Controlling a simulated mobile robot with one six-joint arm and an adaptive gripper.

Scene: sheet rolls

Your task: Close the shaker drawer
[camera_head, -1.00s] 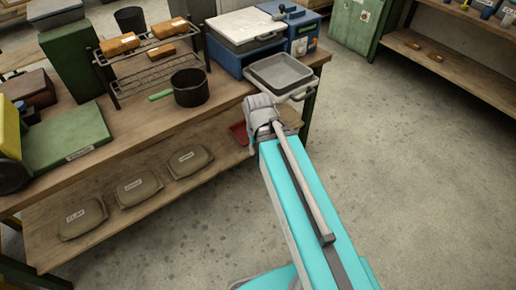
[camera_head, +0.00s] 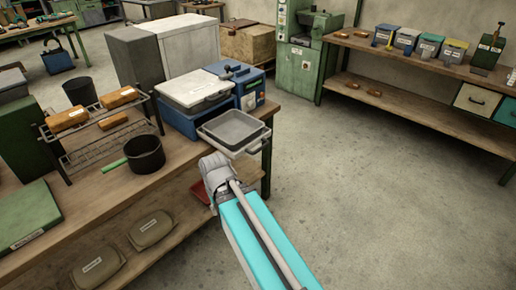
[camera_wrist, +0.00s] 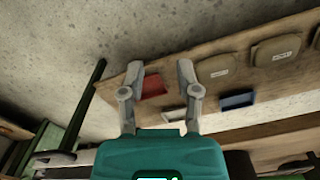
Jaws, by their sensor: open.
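The shaker is a blue machine (camera_head: 248,92) at the far right end of the wooden bench in the head view. A shallow grey tray-like drawer (camera_head: 232,129) sticks out from its front, over the bench's end, with a pale handle (camera_head: 247,148) along its near edge. My arm's grey wrist end is just below and left of this drawer, apart from it in the picture. My gripper's fingers are hidden there. In the wrist view my gripper (camera_wrist: 158,74) is open and empty, its two grey fingers spread above the bench's lower shelf.
A white-lidded blue box (camera_head: 196,90) stands left of the drawer. A black pot (camera_head: 146,153) and a wire rack with tan bricks (camera_head: 118,98) stand further left. A red tray (camera_wrist: 153,85) lies on the lower shelf. The concrete floor to the right is clear.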

